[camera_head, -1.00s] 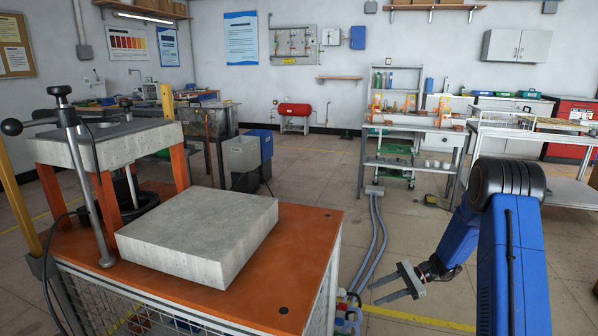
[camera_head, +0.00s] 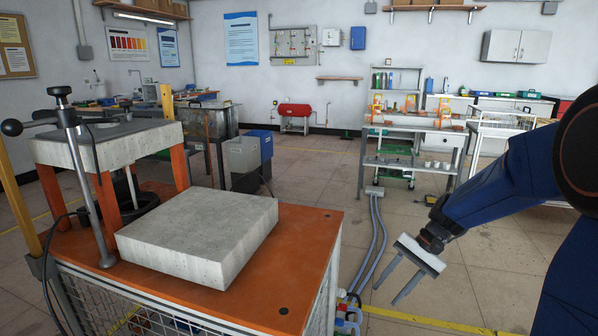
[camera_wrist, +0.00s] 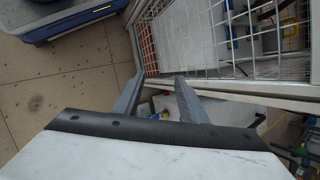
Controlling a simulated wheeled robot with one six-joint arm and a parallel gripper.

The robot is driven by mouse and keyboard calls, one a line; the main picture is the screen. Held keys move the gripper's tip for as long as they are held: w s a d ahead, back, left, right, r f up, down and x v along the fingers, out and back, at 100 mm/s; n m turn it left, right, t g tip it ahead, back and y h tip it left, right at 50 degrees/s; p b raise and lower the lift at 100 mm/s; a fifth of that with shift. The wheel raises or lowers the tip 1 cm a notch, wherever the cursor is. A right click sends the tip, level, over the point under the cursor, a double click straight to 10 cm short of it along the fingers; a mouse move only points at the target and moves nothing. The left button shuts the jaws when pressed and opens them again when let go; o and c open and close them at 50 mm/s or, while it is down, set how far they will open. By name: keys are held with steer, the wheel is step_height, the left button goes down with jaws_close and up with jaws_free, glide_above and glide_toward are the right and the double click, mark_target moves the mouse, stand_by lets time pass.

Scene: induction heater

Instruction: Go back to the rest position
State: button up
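My gripper (camera_head: 386,285) hangs at the lower right in the head view, to the right of the orange-topped heater bench and clear of it. Its two grey fingers point down and to the left. They are apart with nothing between them. In the wrist view the two fingers (camera_wrist: 156,98) also stand apart and empty, with the bench's white frame and wire mesh beyond them. My blue arm fills the right edge of the head view.
The orange bench (camera_head: 300,238) carries a concrete-like slab (camera_head: 200,225) and a lever stand (camera_head: 85,180). Bottles (camera_head: 348,320) sit low beside the bench. Grey hoses (camera_head: 378,245) run along the floor to a shelf rack (camera_head: 412,165).

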steer(key=s+d+r+n+t+h, duration=0.2)
steer(key=s+r+n+t+h, duration=0.1)
steer(key=s, duration=0.9)
steer(key=s+d+r+n+t+h, duration=0.2)
steer(key=s+r, duration=0.3)
steer(key=s, duration=0.7)
steer(key=shift+d+r+n+t+h, duration=0.2)
steer(key=shift+n+t+h, duration=0.4)
steer(key=shift+n+h, duration=0.2)
